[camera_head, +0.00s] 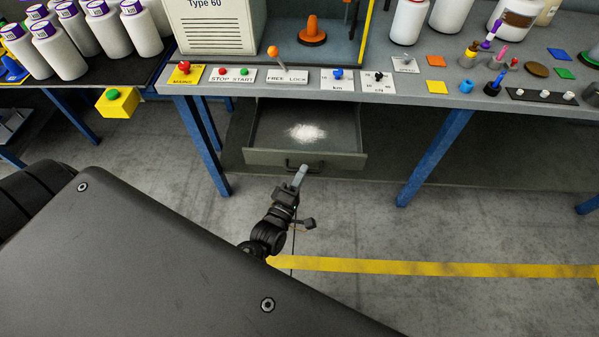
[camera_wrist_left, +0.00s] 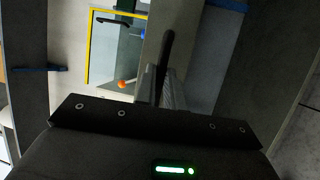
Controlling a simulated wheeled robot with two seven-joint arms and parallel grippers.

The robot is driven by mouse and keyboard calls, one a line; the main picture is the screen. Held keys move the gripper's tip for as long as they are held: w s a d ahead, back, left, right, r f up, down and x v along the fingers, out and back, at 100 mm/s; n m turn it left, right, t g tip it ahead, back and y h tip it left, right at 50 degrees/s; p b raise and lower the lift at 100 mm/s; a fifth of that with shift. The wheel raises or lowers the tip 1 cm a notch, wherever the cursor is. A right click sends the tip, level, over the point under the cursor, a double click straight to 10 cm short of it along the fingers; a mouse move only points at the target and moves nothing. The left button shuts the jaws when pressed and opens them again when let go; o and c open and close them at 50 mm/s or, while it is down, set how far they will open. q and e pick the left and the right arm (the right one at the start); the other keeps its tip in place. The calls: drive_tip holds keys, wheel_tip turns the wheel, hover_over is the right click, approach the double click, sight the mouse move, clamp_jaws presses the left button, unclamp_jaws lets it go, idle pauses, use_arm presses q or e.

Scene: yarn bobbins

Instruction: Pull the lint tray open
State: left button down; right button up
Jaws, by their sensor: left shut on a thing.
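The lint tray (camera_head: 262,157) is a grey drawer under the workbench in the head view. It is pulled out and a heap of white lint (camera_head: 306,133) lies on its floor. A dark handle is on its front panel. My left gripper (camera_head: 300,174) is at this handle, shut on it; the fingers hide part of the handle. In the left wrist view the gripper fingers (camera_wrist_left: 160,88) meet a dark bar, the handle (camera_wrist_left: 167,55). My right gripper is not in view.
The workbench (camera_head: 400,91) above carries a row of switches, a Type 60 machine (camera_head: 216,32) and bottles. Blue legs (camera_head: 434,157) stand on both sides of the tray. A yellow button box (camera_head: 118,103) hangs at left. Floor before the tray is clear, with a yellow line (camera_head: 430,268).

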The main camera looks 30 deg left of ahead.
use_arm(q)
drive_tip(key=c, duration=1.5)
unclamp_jaws()
